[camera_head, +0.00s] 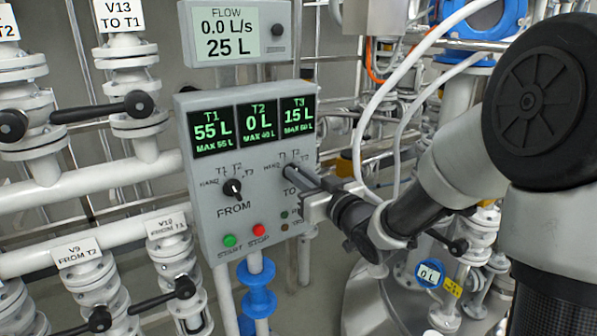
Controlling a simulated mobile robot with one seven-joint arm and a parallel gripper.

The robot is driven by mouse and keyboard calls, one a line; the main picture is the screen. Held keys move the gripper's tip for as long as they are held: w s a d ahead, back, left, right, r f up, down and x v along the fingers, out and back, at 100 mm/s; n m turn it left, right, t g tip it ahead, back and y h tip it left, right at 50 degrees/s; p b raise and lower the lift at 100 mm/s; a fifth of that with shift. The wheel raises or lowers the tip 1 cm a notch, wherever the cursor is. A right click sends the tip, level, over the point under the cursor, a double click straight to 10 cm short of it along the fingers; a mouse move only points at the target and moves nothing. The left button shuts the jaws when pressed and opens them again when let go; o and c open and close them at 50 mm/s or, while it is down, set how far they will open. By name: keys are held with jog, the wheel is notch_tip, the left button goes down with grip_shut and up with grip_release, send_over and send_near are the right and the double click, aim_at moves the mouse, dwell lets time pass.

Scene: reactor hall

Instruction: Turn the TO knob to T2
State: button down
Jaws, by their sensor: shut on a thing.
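The grey control box (203,130) stands in the middle of the head view. Its TO knob is at the right of the panel, under the HAND, T1, T2, T3 marks, and is mostly hidden by my gripper (292,176). My gripper reaches in from the right and is shut on the TO knob. I cannot tell which mark the TO knob points at. The black FROM knob (232,188) to its left is in plain view.
A green START button (230,241) and a red STOP button (259,230) sit low on the panel. A flow display (236,32) above reads 0.0 L/s, 25 L. White pipes with black-handled valves (138,104) fill the left. Pipes and hoses (375,110) stand behind my arm.

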jog(key=shift+d+m+p, duration=0.1)
jog(key=shift+m+p, duration=0.65)
jog(key=shift+m, duration=1.15)
jog(key=c, duration=1.8)
grip_release()
jog(key=shift+w, duration=0.1)
jog(key=shift+c, duration=0.2)
